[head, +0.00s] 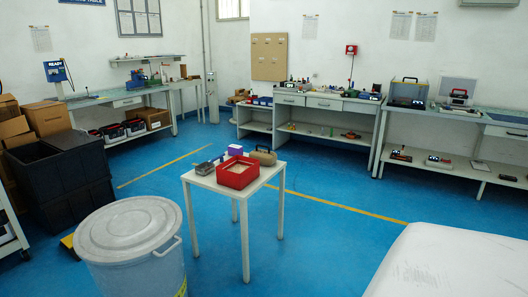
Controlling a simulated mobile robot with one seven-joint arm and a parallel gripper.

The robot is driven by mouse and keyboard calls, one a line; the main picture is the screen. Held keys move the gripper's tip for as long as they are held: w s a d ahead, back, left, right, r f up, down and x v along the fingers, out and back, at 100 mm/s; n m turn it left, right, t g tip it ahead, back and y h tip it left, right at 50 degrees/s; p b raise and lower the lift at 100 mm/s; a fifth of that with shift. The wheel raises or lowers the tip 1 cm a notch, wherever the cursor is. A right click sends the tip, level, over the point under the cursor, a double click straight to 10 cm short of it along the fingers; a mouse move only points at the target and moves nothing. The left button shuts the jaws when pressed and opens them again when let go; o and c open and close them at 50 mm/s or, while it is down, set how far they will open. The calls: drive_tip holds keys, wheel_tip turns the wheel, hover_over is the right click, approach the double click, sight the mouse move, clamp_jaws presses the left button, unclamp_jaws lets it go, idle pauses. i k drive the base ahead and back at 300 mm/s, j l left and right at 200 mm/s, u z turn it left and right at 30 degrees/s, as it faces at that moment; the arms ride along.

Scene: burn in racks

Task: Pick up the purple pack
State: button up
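A small purple pack (235,150) sits on a small white table (213,183) in the middle of the head view. It is near the table's back edge, behind a red open box (238,173). A grey tool-like object (204,168) lies to its left, and a tan rounded object (264,156) lies to its right. My gripper is not in view.
A large grey lidded bin (132,240) stands in front and left of the table. A white rounded surface (450,262) fills the lower right. Black crates (60,178) and cardboard boxes are at left. Workbenches (310,103) line the walls. Blue floor is open right of the table.

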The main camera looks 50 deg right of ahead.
sight(233, 150)
drive_tip(key=z, duration=1.35)
drive_tip(key=i+l+z, duration=0.25)
drive_tip(key=i, duration=0.15)
drive_tip(key=i+l+z, duration=0.15)
drive_tip(key=i+z, duration=0.15)
drive_tip(key=i, duration=0.15)
drive_tip(key=i+z, duration=0.3)
drive_tip(key=i, duration=0.9)
drive_tip(key=i+l+u, duration=0.1)
drive_tip(key=i+u, duration=0.15)
drive_tip(key=i, duration=0.3)
drive_tip(key=i+l+u, duration=0.3)
drive_tip(key=i, duration=0.25)
drive_tip(key=i+l+u, duration=0.15)
drive_tip(key=i+u, duration=0.3)
drive_tip(key=i+l+u, duration=0.2)
drive_tip(key=u, duration=0.25)
